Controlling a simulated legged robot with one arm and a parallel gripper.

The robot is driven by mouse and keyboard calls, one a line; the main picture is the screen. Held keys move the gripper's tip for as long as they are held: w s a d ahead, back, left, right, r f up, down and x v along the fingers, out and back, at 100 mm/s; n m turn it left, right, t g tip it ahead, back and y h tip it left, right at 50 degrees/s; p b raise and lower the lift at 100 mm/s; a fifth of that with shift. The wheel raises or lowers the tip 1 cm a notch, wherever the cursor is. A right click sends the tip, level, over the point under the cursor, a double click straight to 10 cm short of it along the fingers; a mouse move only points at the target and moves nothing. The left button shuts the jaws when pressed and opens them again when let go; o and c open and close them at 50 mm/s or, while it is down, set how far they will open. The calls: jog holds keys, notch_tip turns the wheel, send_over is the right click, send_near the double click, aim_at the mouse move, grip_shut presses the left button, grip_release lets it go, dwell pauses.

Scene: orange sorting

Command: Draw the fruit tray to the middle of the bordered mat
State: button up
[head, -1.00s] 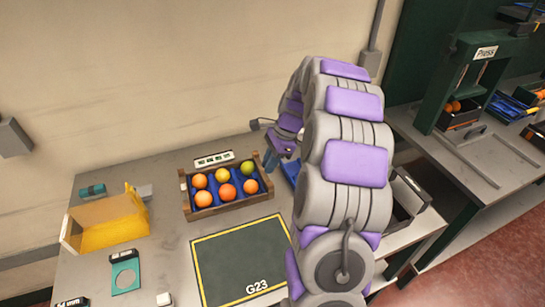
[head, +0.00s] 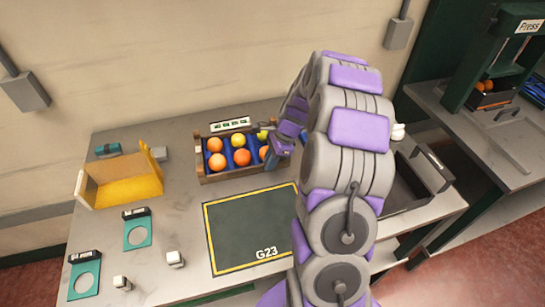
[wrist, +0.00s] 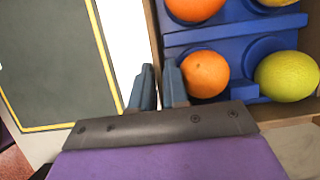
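The fruit tray (head: 232,174) is a wooden crate with a blue insert holding several oranges and yellow-green fruits. It stands just behind the bordered mat (head: 240,225), a dark green mat with a yellow border marked G23. My gripper (head: 278,155) is at the tray's right end, near its front corner. In the wrist view, my gripper (wrist: 159,75) has its fingers close together, one on each side of the tray's wooden front wall (wrist: 154,35), and appears shut on it. The mat (wrist: 50,60) lies left of the fingers. My arm hides the mat's right side.
A yellow open box (head: 120,185) stands at the left. A dark bin (head: 405,190) is at the right, beyond my arm. The mat's visible surface is clear.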

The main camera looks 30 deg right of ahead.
grip_shut()
jog(key=shift+s, duration=0.1)
dwell(0.4)
